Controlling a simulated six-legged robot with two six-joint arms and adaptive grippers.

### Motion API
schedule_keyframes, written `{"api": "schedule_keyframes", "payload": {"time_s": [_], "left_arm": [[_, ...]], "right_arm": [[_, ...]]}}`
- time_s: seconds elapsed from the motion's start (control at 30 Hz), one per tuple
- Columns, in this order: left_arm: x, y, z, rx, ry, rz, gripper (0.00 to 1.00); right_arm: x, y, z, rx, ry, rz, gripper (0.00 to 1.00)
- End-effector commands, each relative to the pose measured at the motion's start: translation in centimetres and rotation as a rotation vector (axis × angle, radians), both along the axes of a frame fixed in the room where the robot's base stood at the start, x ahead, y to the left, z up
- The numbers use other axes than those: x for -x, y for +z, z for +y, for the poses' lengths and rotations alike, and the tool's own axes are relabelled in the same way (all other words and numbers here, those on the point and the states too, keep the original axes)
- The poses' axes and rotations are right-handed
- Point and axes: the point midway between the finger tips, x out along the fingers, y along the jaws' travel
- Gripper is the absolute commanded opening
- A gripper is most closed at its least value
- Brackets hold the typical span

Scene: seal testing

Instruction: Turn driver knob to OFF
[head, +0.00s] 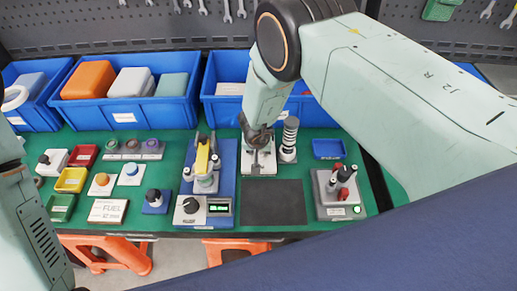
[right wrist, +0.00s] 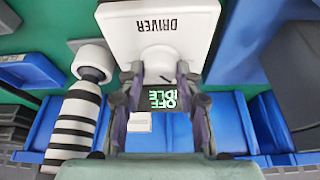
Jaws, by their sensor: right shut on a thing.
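The driver (head: 258,166) is a white box on the green bench, under my right gripper (head: 258,138) in the head view. In the right wrist view the white driver box (right wrist: 125,28) bears the word DRIVER. A small display with green text (right wrist: 164,100), apparently OFF and IDLE, shows between the fingers. My right gripper (right wrist: 158,88) is shut on the driver knob (right wrist: 158,62), a pale round piece with a dark mark; its fingertips are at both sides of it. The mark's exact heading is hard to tell. My left gripper is out of view.
A black-and-white striped cylinder (head: 289,140) stands close right of the driver. A blue-based device with a yellow part (head: 202,158) is on its left. A dark mat (head: 273,203) lies in front, bare. Blue bins (head: 124,113) line the back.

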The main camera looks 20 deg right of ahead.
Motion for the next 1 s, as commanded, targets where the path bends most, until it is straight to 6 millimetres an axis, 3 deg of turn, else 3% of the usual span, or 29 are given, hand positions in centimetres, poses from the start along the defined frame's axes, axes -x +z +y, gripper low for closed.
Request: {"api": "schedule_keyframes", "payload": {"time_s": [0.33,0.37,0.6,1.0], "left_arm": [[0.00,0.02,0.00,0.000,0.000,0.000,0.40],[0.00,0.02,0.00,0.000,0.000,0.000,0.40],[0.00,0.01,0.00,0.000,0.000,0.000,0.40],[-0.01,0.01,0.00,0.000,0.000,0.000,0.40]], "right_arm": [[-0.52,0.44,-0.06,0.002,-0.002,-0.011,0.03],[-0.52,0.44,-0.06,0.002,-0.002,-0.011,0.35],[-0.25,0.21,-0.03,0.000,-0.001,-0.005,0.56],[0.06,0.52,0.09,0.000,-0.002,-0.002,0.57]]}}
